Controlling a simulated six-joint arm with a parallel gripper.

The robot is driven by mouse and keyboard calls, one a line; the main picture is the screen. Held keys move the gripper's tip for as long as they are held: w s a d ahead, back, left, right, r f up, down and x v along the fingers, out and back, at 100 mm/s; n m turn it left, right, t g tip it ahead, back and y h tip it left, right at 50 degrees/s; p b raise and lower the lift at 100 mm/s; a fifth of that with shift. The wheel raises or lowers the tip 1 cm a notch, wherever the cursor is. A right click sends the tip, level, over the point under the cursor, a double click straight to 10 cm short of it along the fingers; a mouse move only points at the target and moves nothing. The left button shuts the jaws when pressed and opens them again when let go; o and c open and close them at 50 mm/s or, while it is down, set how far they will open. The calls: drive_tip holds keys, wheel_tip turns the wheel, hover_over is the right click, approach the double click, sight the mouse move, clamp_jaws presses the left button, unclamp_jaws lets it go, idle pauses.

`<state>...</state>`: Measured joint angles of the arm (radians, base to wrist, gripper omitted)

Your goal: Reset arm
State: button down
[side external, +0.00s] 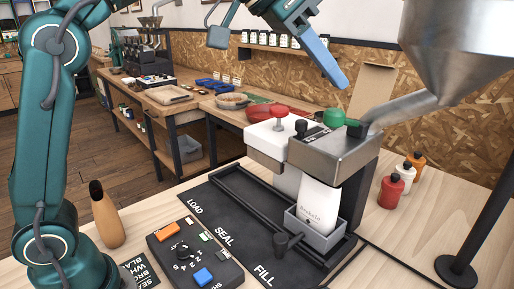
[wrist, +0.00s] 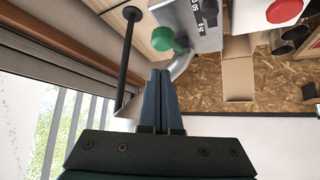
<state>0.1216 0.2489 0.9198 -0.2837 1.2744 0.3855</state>
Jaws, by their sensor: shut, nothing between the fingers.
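My gripper (side external: 326,64) is raised high above the work table in the side view, its blue fingers pointing down and to the right. In the wrist view the two blue fingers (wrist: 161,84) lie together, shut with nothing between them. My teal arm stands at the left of the side view. The gripper is well apart from the filling machine (side external: 337,146) below it. A white bag (side external: 319,203) with printing stands upright in a grey holder (side external: 312,236) under that machine.
A steel hopper (side external: 455,45) hangs at the upper right, near my gripper in the picture. A black post (side external: 488,215) stands at right. A control box (side external: 194,256) and a tan bottle (side external: 106,214) sit at the front left. Red, white and orange bottles (side external: 391,190) stand at right.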

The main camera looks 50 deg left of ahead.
idle(0.4)
drive_tip(key=s+a+n+y, duration=0.1)
drive_tip(key=s+a+n, duration=0.1)
drive_tip(key=s+a, duration=0.5)
drive_tip(key=s+a+f+n+g+y, duration=0.1)
drive_tip(key=s+f+n, duration=0.1)
drive_tip(key=s+f, duration=0.4)
drive_tip(key=s+a+f+n+y, duration=0.2)
drive_tip(key=s+f, duration=0.5)
drive_tip(key=f, duration=0.5)
drive_tip(key=shift+s+f+g, duration=0.15)
drive_tip(key=shift+s+g, duration=0.1)
drive_tip(key=shift+g, duration=0.15)
drive_tip(key=shift+s, duration=0.1)
